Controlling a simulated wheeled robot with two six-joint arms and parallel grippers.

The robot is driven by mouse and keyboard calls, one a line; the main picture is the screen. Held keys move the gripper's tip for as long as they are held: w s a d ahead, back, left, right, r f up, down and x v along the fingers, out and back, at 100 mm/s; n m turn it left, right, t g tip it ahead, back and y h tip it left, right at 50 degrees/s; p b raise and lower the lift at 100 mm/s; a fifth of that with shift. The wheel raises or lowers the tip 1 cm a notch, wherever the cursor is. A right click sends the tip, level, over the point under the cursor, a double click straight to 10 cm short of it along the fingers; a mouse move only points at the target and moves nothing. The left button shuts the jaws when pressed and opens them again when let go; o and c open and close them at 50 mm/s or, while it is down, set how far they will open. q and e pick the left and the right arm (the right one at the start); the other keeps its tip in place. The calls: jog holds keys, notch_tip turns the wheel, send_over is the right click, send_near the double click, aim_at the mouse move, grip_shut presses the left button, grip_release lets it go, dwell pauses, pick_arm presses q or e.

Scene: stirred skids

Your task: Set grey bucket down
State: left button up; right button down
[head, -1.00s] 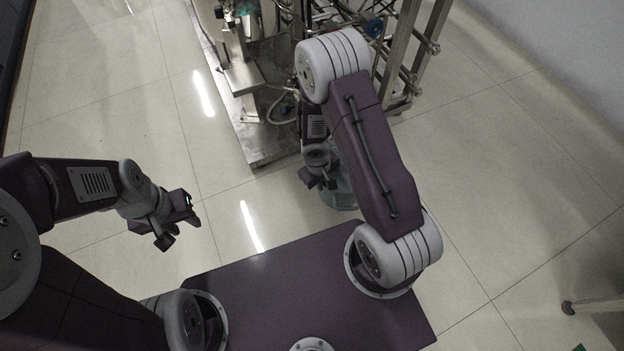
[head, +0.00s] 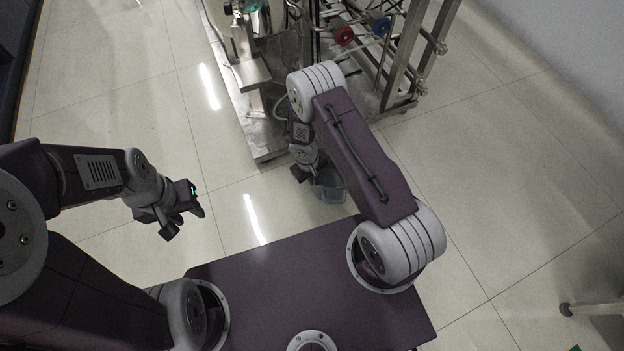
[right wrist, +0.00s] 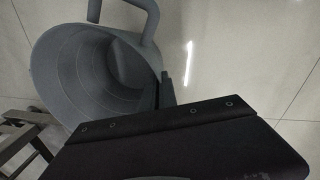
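The grey bucket (head: 329,187) is partly hidden behind my right arm in the head view, low in front of the metal frame. In the right wrist view the bucket (right wrist: 88,65) shows its open mouth and ribbed, empty-looking inside, with its handle at the top. My right gripper (head: 303,174) is at the bucket's rim and appears shut on it; the fingertips are mostly hidden. I cannot tell whether the bucket's base touches the floor. My left gripper (head: 186,216) is open and empty, out to the left above the floor.
A metal frame with a base plate (head: 268,152), wheels and rods stands just beyond the bucket. A stand's leg (head: 590,306) shows at the lower right.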

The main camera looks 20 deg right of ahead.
jog(key=shift+f, duration=0.15)
jog(key=c, duration=1.7)
grip_release()
